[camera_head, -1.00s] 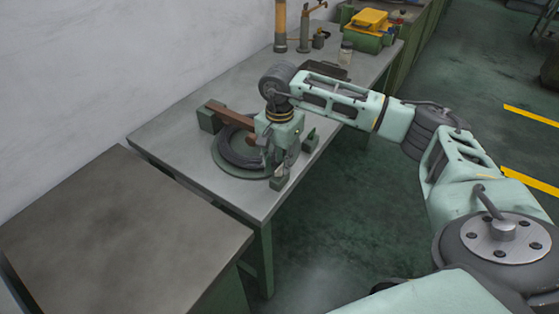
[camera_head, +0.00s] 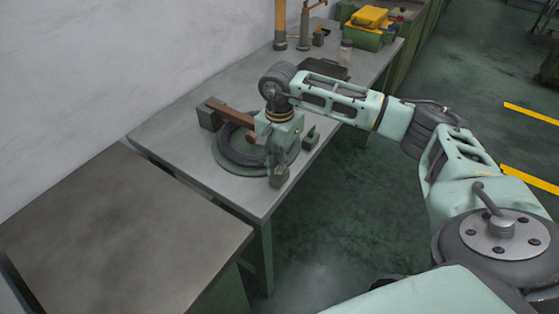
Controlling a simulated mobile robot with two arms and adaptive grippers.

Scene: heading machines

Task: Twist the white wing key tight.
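My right gripper (camera_head: 276,163) points down over the right front part of a round green fixture (camera_head: 224,168) on the grey workbench. The fixture has a dark ring (camera_head: 238,150) and a brown bar (camera_head: 231,115) across its back, with green blocks at its edge. The white wing key cannot be made out; my gripper and wrist cover that part of the fixture. The fingers are small here, and I cannot tell whether they are shut on anything. My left gripper is not in view.
A dark tray (camera_head: 322,68), a glass jar (camera_head: 346,51) and a green box with a yellow top (camera_head: 369,27) stand farther back on the bench. Two upright posts stand near the wall. A lower brown-grey table (camera_head: 120,225) is at the left front. Bare bench surrounds the fixture.

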